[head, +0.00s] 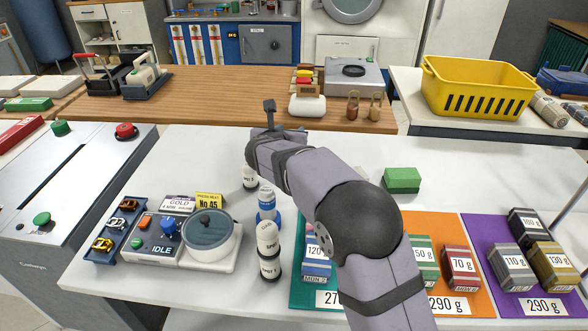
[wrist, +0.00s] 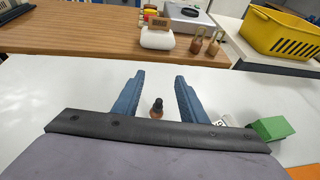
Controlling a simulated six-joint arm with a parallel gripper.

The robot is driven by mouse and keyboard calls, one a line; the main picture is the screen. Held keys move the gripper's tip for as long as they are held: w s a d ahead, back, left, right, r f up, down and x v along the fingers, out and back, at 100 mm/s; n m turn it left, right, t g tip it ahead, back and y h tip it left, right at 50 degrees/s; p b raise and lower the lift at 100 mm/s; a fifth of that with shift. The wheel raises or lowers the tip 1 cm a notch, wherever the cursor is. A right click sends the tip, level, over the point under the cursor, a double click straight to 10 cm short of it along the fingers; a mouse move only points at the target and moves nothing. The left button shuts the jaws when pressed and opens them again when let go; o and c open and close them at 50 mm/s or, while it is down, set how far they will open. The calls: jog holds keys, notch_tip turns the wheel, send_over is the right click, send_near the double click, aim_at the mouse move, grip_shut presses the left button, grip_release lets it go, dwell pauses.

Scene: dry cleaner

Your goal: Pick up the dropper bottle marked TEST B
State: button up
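My gripper (wrist: 158,77) shows in the wrist view with its two blue fingers apart. A small dropper bottle (wrist: 157,109) with a black top and an orange-brown lower part shows between the fingers, nearer their bases. I see clear space on both sides of it, so the fingers do not touch it. I cannot read a label on it, so I cannot tell whether it is marked TEST B. In the head view my arm hides this bottle and my finger gap.
Labelled bottles (head: 268,239) stand left of my arm, beside a grey pot (head: 209,231). A green block (head: 402,180) lies to the right. Coloured mats with weight boxes (head: 461,265) are at the front right. A yellow basket (head: 475,88) stands behind.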

jog(key=f, duration=0.7)
jog(key=shift+d, duration=0.2)
jog(key=shift+p+x, duration=0.3)
jog(key=shift+x, duration=0.8)
jog(key=shift+w+d, duration=0.1)
jog(key=shift+p+x, duration=0.95)
jog(key=shift+x, duration=1.5)
jog(key=shift+f, duration=0.15)
grip_shut()
